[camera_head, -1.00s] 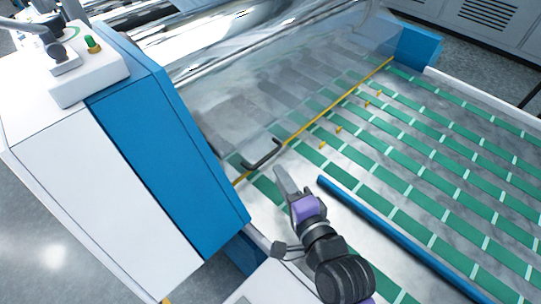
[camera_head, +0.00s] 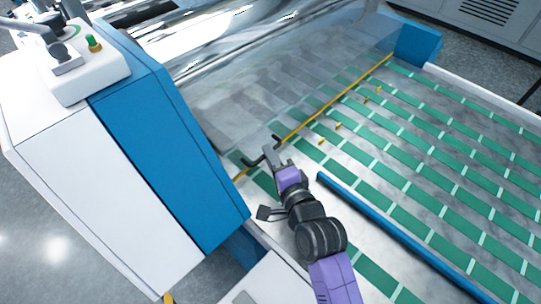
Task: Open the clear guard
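The clear guard (camera_head: 300,85) is a see-through sheet that slopes over the shiny rolls and ends at a yellow lower edge (camera_head: 335,97). A dark bar handle (camera_head: 262,157) sits near the left end of that edge. My gripper (camera_head: 270,154) is at the handle, its fingers overlapping the handle's middle and hiding part of it. I cannot tell whether the fingers are closed around the handle or only beside it. The guard's edge lies low over the green-striped bed.
A blue and white side housing (camera_head: 165,150) stands close on the left, with a control box (camera_head: 80,65) on top. A blue bar (camera_head: 390,230) crosses the green-striped bed (camera_head: 440,180) to the right of my arm. A blue end block (camera_head: 415,45) stands at the far right.

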